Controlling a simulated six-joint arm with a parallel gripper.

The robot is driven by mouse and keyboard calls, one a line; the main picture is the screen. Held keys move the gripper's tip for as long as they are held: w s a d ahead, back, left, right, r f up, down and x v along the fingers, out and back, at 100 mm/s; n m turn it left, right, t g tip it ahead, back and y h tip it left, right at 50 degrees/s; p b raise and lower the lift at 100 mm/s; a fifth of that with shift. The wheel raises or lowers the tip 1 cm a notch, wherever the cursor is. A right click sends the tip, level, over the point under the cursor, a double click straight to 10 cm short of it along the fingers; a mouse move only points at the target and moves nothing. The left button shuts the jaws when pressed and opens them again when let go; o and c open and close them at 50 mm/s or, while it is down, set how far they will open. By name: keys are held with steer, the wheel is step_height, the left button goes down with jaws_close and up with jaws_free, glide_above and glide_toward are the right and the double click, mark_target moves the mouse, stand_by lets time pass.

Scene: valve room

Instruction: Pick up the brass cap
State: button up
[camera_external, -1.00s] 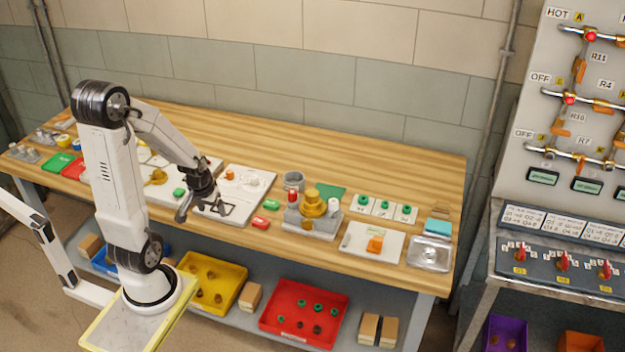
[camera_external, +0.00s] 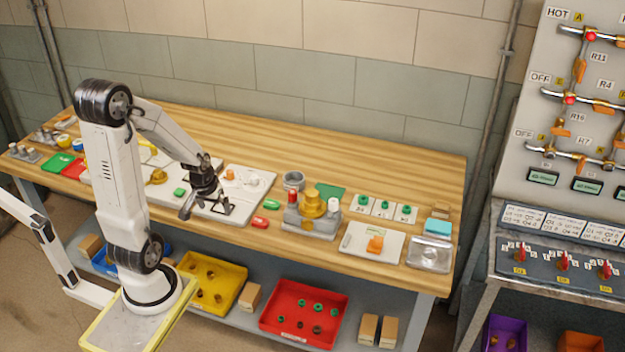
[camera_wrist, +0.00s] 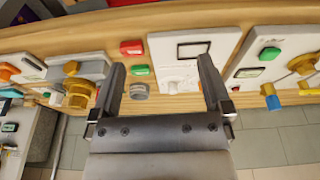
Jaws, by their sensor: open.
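Two brass-coloured items could be the brass cap, and I cannot tell which is. One is a stepped brass piece (camera_external: 313,204) on a grey block right of my gripper; a brass piece also shows at the left of the wrist view (camera_wrist: 78,86). The other is a rounded brass piece (camera_external: 156,177) on the white board to the left; a similar brass piece shows at the right of the wrist view (camera_wrist: 301,64). My gripper (camera_external: 206,210) is open above the white boards, its fingers (camera_wrist: 161,70) apart with nothing held between them, clear of both brass items.
A red block (camera_external: 260,222) and a green block (camera_external: 271,204) lie between my gripper and the grey block. A grey cup (camera_external: 293,181) stands behind them. A white board with an orange part (camera_external: 374,244) lies to the right. The wooden table's back strip (camera_external: 300,145) is clear.

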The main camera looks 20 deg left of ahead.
steer(key=w+d+r+n+g, duration=0.15)
steer(key=w+d+n, duration=0.25)
steer(key=w+d, duration=0.6)
steer(key=n+g, duration=0.1)
steer(key=n, duration=0.4)
glide_above(312, 192)
steer(key=shift+s+r, duration=0.1)
steer(key=shift+r, duration=0.2)
steer(key=shift+f, duration=3.95)
jaws_close()
steer(key=shift+r, duration=0.1)
steer(key=shift+r, duration=0.15)
